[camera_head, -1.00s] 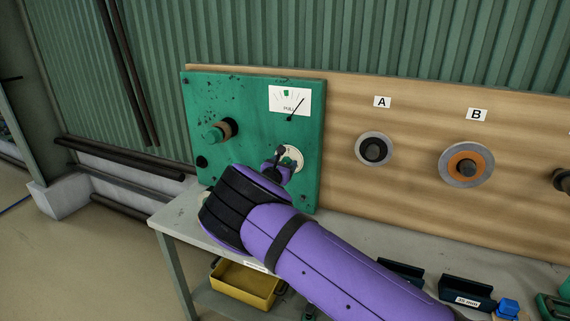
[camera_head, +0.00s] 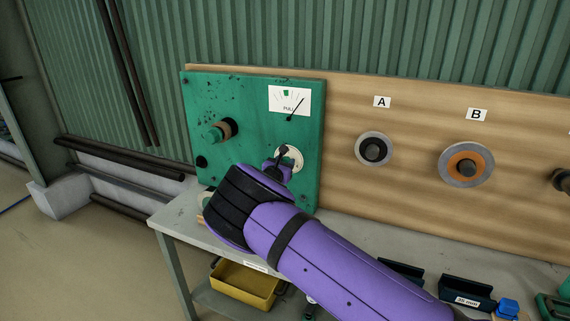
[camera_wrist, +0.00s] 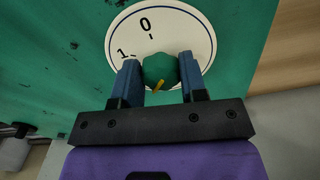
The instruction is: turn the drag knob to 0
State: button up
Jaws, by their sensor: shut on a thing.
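The drag knob (camera_wrist: 160,68) is a small green knob with a yellow pointer mark, at the centre of a white round dial (camera_wrist: 179,28). The dial shows "0" and "1"; the "0" is on the far side of the knob in the wrist view. The yellow mark points down and slightly left there, away from the "0". My gripper (camera_wrist: 160,78) is shut on the knob, one blue finger on each side. In the head view the dial (camera_head: 296,155) is partly hidden behind my gripper (camera_head: 280,158).
The dial sits on a green panel (camera_head: 250,112) with a gauge (camera_head: 289,100), its needle tilted right of the green band. A handle (camera_head: 218,131) sticks out at upper left. Spools A (camera_head: 373,149) and B (camera_head: 466,165) are to the right. A bench (camera_head: 178,219) runs below.

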jog(key=m, duration=1.8)
jog(key=f+m, duration=0.1)
jog(key=m, duration=0.8)
jog(key=shift+s+d, duration=0.1)
dwell(0.4)
jog(key=o, duration=0.9)
jog(key=shift+o, duration=0.2)
jog(key=v, duration=1)
jog(key=shift+s, duration=0.35)
jog(key=shift+r, duration=0.1)
